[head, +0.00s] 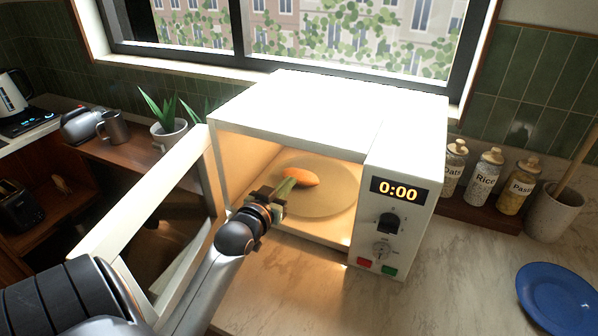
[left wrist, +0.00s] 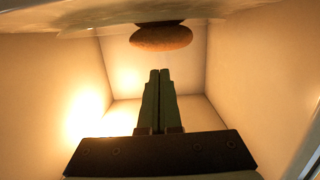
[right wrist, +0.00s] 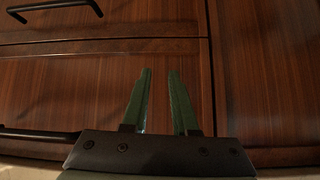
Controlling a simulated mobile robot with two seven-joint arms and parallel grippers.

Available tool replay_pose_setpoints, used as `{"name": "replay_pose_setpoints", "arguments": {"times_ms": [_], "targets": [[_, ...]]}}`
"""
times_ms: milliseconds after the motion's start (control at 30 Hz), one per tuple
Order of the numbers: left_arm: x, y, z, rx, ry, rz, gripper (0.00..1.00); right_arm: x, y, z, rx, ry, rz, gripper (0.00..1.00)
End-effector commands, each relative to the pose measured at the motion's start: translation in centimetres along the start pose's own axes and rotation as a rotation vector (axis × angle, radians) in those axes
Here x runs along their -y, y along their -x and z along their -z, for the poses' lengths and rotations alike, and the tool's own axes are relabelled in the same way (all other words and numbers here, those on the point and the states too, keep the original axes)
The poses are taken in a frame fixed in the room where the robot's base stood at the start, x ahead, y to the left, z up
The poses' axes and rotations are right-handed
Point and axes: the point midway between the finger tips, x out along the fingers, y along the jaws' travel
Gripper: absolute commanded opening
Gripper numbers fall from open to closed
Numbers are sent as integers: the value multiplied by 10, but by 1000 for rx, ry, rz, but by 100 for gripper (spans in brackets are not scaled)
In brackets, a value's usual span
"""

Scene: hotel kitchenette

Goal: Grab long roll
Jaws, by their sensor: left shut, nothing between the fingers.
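An orange-brown oblong roll (head: 303,178) lies on the round turntable (head: 335,200) inside the lit microwave (head: 405,150), whose door is open to the left. It also shows at the top of the left wrist view (left wrist: 161,38). My left gripper (head: 289,183) reaches through the microwave opening, its shut fingers empty and overlapping the roll's left end in the head view. In the left wrist view, the fingertips (left wrist: 160,72) appear apart from the roll. My right gripper (right wrist: 160,72) is open and empty, facing wooden drawer fronts; it is outside the head view.
The open microwave door (head: 150,215) stands beside my left arm. Jars (head: 485,175), a utensil crock (head: 553,212) and a blue plate (head: 557,298) are at the right. Counter space in front is clear.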

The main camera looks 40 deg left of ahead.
Motion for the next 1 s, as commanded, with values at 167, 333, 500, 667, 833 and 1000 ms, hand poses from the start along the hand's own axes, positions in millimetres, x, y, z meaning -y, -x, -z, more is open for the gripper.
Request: {"name": "replay_pose_setpoints", "arguments": {"times_ms": [167,333,500,667,833,1000], "targets": [[0,-35,8,-3,-1,0,0,0,3,4,0,0,0,27],[0,-60,10,0,0,0,0,0,5,5,0,0,0,27],[0,-66,0,4,1,0,0,0,8,9,0,0,-1,27],[0,-67,-6,1,0,0,0,0,6,7,0,0,-1,27],[0,-67,-8,3,0,0,0,0,6,7,-1,0,-1,27],[0,-68,-9,7,0,0,0,0,6,8,-2,1,-1,27]]}}
